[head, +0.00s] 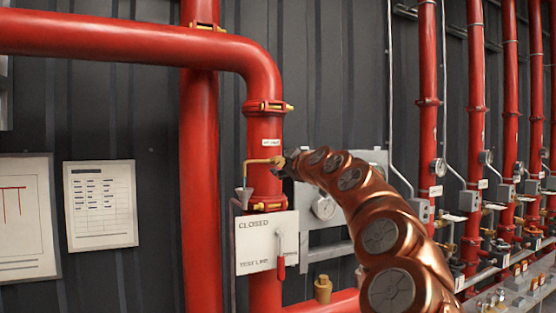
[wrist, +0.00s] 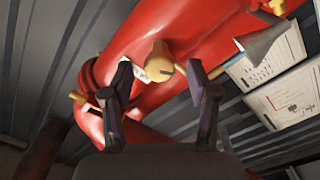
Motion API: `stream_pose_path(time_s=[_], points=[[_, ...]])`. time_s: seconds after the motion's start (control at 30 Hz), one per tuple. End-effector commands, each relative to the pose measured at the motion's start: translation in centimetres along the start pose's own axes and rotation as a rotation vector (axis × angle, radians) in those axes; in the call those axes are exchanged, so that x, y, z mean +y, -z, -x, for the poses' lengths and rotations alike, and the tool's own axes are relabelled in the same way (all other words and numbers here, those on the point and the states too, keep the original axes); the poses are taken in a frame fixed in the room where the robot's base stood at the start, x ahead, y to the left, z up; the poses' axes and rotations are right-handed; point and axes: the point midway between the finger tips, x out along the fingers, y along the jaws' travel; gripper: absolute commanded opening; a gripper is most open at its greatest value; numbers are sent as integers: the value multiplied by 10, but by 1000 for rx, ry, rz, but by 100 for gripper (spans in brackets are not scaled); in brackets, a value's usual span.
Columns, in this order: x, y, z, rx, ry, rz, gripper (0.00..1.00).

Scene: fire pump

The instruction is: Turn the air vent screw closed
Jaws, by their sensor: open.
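The brass air vent screw (wrist: 158,61) shows in the wrist view on the red pipe, between and just beyond my fingertips. My gripper (wrist: 160,76) is open, with one dark finger on each side of the screw. I cannot tell whether either finger touches it. In the head view, my gripper (head: 288,166) is at the brass vent fitting (head: 262,160) on the vertical red pipe (head: 265,132), and my wrist partly hides the screw there.
A grey funnel (head: 243,195) hangs below the vent's outlet. A white "CLOSED / TEST LINE" sign (head: 262,243) and a red-handled lever (head: 281,267) sit below. A pressure gauge (head: 324,207) is behind my arm. More red pipes stand at right.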

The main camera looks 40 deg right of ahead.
Motion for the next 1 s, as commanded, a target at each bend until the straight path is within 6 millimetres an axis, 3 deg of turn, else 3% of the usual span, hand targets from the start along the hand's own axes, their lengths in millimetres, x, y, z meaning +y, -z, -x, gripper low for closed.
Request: stream_pose_path(time_s=[0.3, 0.77, 1.0], points=[[1, 1, -32, 0, 0, -1, 59], [0, 0, -40, 1, 1, -1, 59], [0, 0, -40, 1, 1, -1, 37]])
